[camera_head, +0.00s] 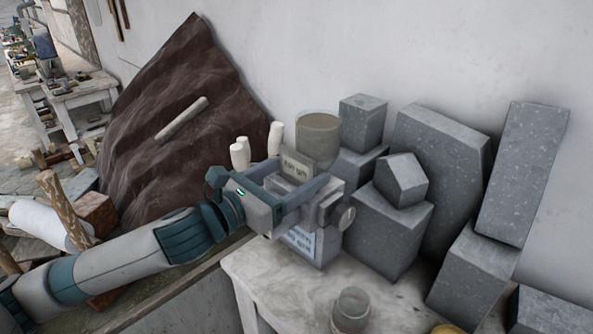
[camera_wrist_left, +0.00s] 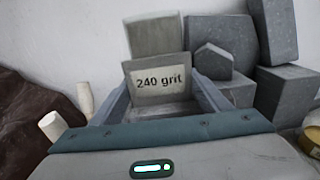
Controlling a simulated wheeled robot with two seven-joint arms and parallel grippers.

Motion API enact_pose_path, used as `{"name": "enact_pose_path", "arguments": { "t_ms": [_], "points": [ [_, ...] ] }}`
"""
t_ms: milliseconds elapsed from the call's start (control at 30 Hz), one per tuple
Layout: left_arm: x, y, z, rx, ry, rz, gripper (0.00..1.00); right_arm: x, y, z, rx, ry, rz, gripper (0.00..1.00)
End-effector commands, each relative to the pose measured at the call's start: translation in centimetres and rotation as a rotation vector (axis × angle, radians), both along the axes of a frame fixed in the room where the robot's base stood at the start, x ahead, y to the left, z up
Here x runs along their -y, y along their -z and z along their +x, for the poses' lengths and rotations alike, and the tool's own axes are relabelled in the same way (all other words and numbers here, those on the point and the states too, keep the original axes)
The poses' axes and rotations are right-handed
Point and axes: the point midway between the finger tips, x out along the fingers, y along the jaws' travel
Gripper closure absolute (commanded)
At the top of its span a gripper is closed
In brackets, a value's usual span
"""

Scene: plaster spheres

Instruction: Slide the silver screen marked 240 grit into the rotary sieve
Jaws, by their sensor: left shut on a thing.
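The screen marked 240 grit (camera_head: 294,166) is a silver-grey plate with its label facing me; the label reads clearly in the left wrist view (camera_wrist_left: 160,81). My left gripper (camera_head: 300,178) is shut on it, with a finger on either side, as the left wrist view (camera_wrist_left: 160,92) also shows. The rotary sieve (camera_head: 308,246) stands on the pale table, with a round translucent drum (camera_head: 318,138) on top and a round knob at its right. The screen is in front of the drum. My gripper hides the join, so I cannot tell how far in it sits. My right gripper is out of view.
Grey stone blocks (camera_head: 385,230) crowd the right side beside the sieve. A glass jar (camera_head: 350,310) stands at the front of the pale table (camera_head: 285,298). White plaster pieces (camera_head: 240,153) and a dark brown cloth-like sheet (camera_head: 170,120) are behind my arm.

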Motion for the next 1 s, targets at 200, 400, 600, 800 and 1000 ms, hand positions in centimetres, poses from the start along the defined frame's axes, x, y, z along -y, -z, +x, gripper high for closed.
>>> {"name": "enact_pose_path", "arguments": {
  "t_ms": [200, 400, 600, 800, 1000],
  "points": [
    [0.0, 0.5, 0.0, 0.000, 0.000, 0.000, 0.54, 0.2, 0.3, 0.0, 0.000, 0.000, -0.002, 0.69],
    [0.0, 0.9, 0.0, 0.000, 0.000, 0.000, 0.54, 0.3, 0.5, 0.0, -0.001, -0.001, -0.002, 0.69],
    [0.0, 1.3, 0.0, 0.000, 0.000, 0.000, 0.54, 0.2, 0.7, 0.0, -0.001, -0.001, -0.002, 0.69],
    [0.0, 1.2, 0.0, 0.000, 0.000, 0.000, 0.08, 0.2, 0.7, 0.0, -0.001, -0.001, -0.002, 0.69],
    [0.0, 1.3, 0.0, 0.000, 0.000, 0.000, 0.08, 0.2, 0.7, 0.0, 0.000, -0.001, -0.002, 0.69]
  ]
}}
